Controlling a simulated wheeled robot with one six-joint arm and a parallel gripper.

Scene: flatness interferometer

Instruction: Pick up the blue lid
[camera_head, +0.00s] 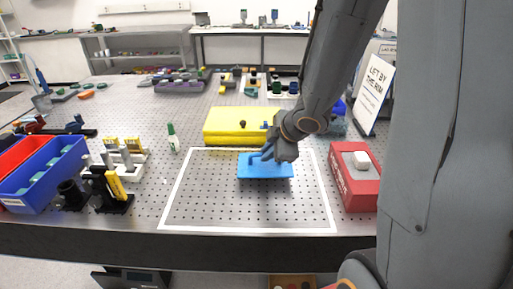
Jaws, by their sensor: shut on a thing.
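The blue lid (262,171) is a flat rectangular piece with a raised handle on top. It is within the white-outlined square on the perforated table. My gripper (268,155) is over the lid, shut on it at the handle. The fingertips are small and partly hidden by the wrist. I cannot tell whether the lid touches the table or is slightly above it.
A yellow box (222,124) lies behind the white outline. A red box (355,185) with a white block stands to the right. Blue and red bins (45,192) and small fixtures (125,158) are at the left. A sign (375,88) stands at the back right.

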